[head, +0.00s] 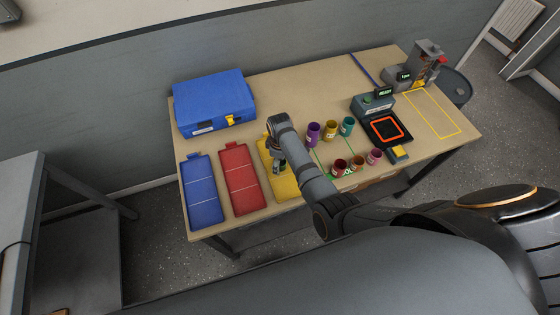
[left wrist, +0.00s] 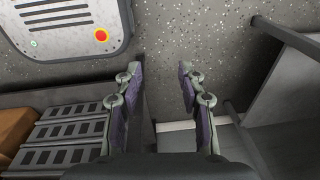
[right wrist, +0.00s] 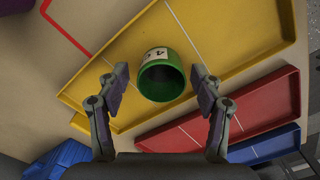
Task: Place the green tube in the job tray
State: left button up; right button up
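The green tube (right wrist: 162,76) shows in the right wrist view, its open mouth facing the camera and a white label on its side. It rests on the yellow tray (right wrist: 240,38). My right gripper (right wrist: 160,78) is open, with a finger on each side of the tube and a visible gap at both sides. In the head view my right gripper (head: 279,170) is low over the yellow tray (head: 287,188), and the arm hides most of the tube there. The red tray (head: 240,178) and blue tray (head: 201,190) look empty. My left gripper (left wrist: 160,90) is open and empty above the floor.
Several coloured tubes, including a purple tube (head: 313,133) and a teal tube (head: 347,126), stand right of my right arm. A blue case (head: 213,103) stands behind the trays. A device with an orange-framed pad (head: 386,128) is farther right.

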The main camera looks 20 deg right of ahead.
jog(key=shift+r, duration=0.25)
notch_tip(320, 180, up, 7)
jog(key=p, duration=0.7)
jog(key=shift+f, duration=0.2)
pick_arm(q)
notch_tip(320, 180, up, 7)
jog(key=w, duration=0.1)
jog(key=shift+w, duration=0.15)
pick_arm(e)
notch_tip(320, 180, up, 5)
jog(key=shift+r, duration=0.15)
pick_arm(q)
jog(key=shift+r, duration=0.1)
pick_arm(e)
jog(key=shift+s, duration=0.1)
